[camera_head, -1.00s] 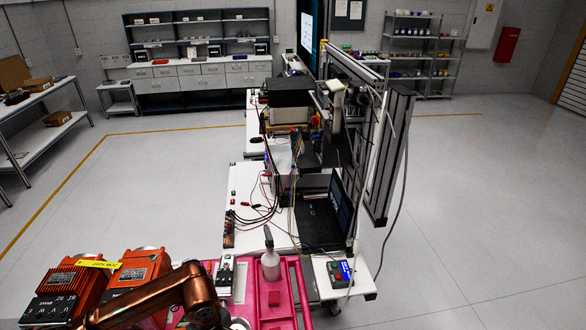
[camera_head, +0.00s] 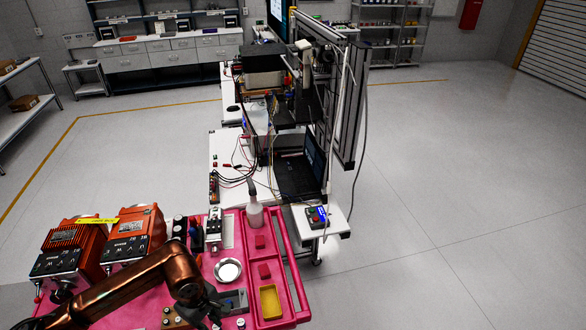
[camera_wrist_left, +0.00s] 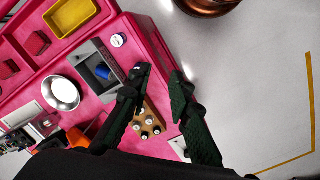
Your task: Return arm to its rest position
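My left arm (camera_head: 130,285) comes in from the lower left in the head view and reaches over the pink cart (camera_head: 180,245). My left gripper (camera_head: 203,312) is near the cart's front edge, partly hidden by the arm. In the left wrist view my left gripper (camera_wrist_left: 160,82) has its two dark fingers spread apart, with nothing between them. Beside the fingers, a brown block with several round studs (camera_wrist_left: 148,124) and a grey fixture with a blue part (camera_wrist_left: 103,70) sit on the cart. My right gripper is not in view.
Two orange servo units (camera_head: 75,245) stand on the cart's left. A silver dish (camera_head: 228,270), a yellow tray (camera_head: 270,301), red blocks (camera_head: 264,271) and a white bottle (camera_head: 255,210) are on the right. A white bench with a laptop (camera_head: 300,170) stands beyond. The floor right is clear.

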